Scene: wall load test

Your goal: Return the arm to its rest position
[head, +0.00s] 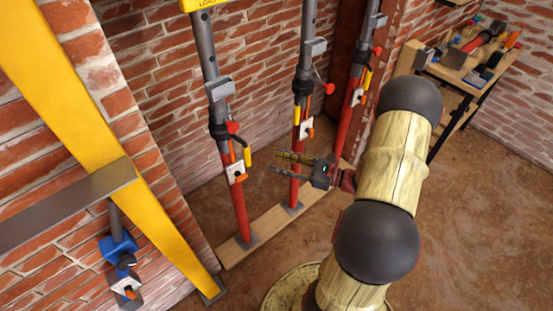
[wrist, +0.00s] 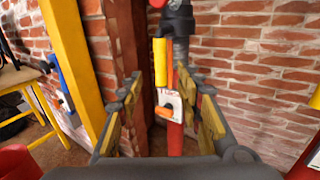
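My gripper (head: 281,162) is at the end of my tan arm with dark round joints, near the middle of the head view. It points left, in front of the middle red and grey steel prop (head: 304,88). In the wrist view my gripper (wrist: 159,88) has its two yellow-padded fingers wide apart, with nothing held between them. A red prop (wrist: 176,140) with a yellow and orange handle (wrist: 161,62) and a white tag (wrist: 170,104) shows in the gap, seemingly beyond the fingertips. I cannot tell the exact distance.
Further props stand left (head: 240,205) and right (head: 342,128) on a wooden sole board (head: 268,229) by the brick wall. A yellow beam (head: 100,130) leans at the left. A workbench (head: 440,72) with tools stands at the back right. Brown floor (head: 480,220) is open at right.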

